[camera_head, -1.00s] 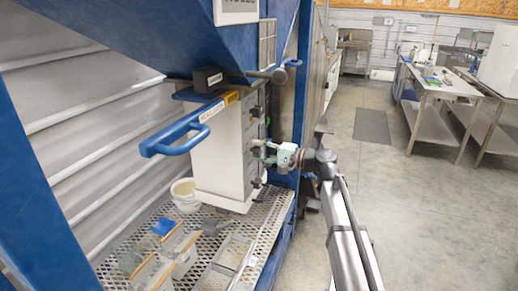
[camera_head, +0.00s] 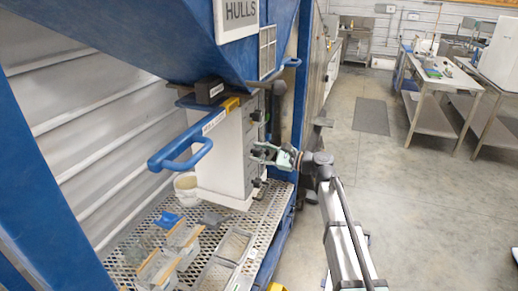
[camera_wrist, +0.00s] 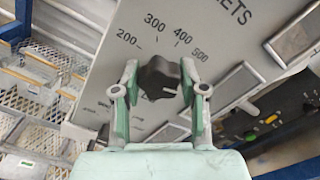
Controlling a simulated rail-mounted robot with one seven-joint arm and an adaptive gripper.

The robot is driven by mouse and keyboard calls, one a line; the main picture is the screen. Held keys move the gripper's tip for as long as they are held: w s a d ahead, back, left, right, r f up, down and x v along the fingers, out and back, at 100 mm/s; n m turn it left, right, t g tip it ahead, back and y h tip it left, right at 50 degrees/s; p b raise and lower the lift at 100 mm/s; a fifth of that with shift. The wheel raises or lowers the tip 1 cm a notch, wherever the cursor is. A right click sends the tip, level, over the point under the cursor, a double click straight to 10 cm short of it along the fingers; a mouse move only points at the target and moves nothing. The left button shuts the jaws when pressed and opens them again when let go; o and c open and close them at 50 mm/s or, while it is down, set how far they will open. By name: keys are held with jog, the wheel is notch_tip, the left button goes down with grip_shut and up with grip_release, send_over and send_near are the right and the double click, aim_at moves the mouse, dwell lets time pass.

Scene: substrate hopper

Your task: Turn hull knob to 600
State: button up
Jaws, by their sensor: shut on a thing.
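A black lobed knob (camera_wrist: 158,76) is on a grey panel (camera_wrist: 105,70) in the wrist view. The figures 200, 300, 400 and 500 are printed around it, and lettering ending in "ETS" is beside them. My gripper (camera_wrist: 159,82) is shut on this knob, with one finger on each side. The knob's pointer setting cannot be read. In the head view my gripper (camera_head: 268,153) is at the front of the white control box (camera_head: 222,158), where the gripped knob is mostly hidden. Another dark knob (camera_head: 257,115) is above it. A "HULLS" sign (camera_head: 240,14) is on the blue hopper.
A perforated shelf (camera_head: 130,247) below holds trays and a white bucket (camera_head: 186,184). Open concrete floor (camera_head: 400,210) lies to the right, with worktables (camera_head: 432,118) farther back.

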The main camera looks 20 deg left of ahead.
jog(key=shift+r+m+p, duration=0.15)
jog(key=shift+m+p, duration=0.15)
jog(key=shift+m, duration=0.2)
jog(key=o, duration=1.2)
jog(key=shift+a, duration=0.1)
jog(key=shift+c, duration=0.2)
jog(key=d, duration=1.2)
jog(key=shift+s, duration=0.2)
